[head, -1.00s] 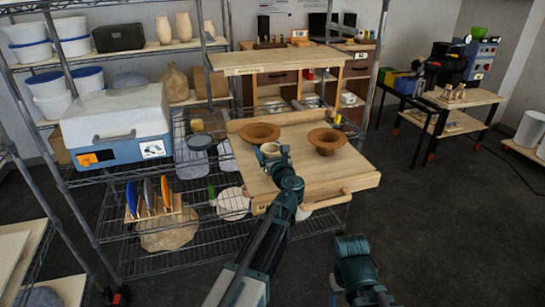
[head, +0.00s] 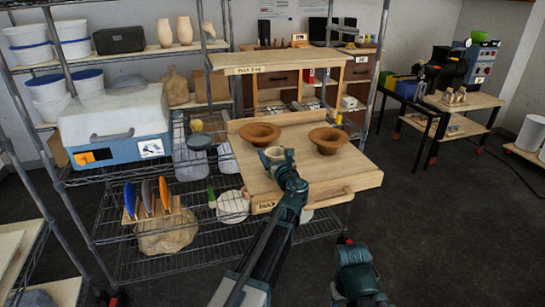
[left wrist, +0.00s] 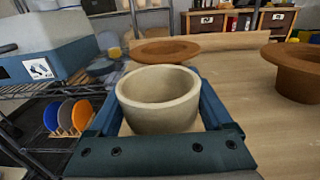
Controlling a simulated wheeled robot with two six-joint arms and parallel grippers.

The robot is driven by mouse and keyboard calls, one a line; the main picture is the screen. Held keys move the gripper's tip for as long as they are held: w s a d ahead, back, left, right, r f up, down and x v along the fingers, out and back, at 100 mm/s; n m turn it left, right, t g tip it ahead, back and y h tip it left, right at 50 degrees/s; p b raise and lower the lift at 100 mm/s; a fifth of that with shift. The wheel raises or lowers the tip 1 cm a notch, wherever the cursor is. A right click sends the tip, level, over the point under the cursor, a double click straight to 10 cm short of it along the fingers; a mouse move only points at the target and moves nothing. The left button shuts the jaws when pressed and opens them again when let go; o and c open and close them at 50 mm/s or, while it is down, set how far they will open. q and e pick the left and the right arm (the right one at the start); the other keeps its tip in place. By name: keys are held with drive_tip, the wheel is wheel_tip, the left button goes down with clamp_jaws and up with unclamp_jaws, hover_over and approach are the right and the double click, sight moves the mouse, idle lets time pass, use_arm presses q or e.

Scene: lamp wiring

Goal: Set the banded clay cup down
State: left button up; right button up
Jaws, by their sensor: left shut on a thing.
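The clay cup (head: 274,155) is pale beige and upright between the fingers of my left gripper (head: 277,157). In the left wrist view the cup (left wrist: 158,108) fills the middle, open side up, with a blue finger on each side; no band is clear on it. My left gripper (left wrist: 160,110) is shut on it, over the wooden board (head: 300,184). The gripper hides the cup's base, so I cannot tell whether it touches the board. My right gripper (head: 355,262) is low in the head view, away from the board; its fingers cannot be made out.
Two brown wide-rimmed clay pots stand on the board, one behind the cup (head: 260,132) and one to its right (head: 328,140). The board's front and right side are bare. A wire shelf with a blue-and-white box (head: 115,125) stands left.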

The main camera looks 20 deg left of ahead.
use_arm(q)
drive_tip(key=shift+f, duration=0.2)
drive_tip(key=o, duration=1.4)
drive_tip(key=shift+r, duration=0.1)
drive_tip(key=shift+o, duration=0.2)
drive_tip(key=shift+r, duration=0.15)
drive_tip(key=v, duration=1.2)
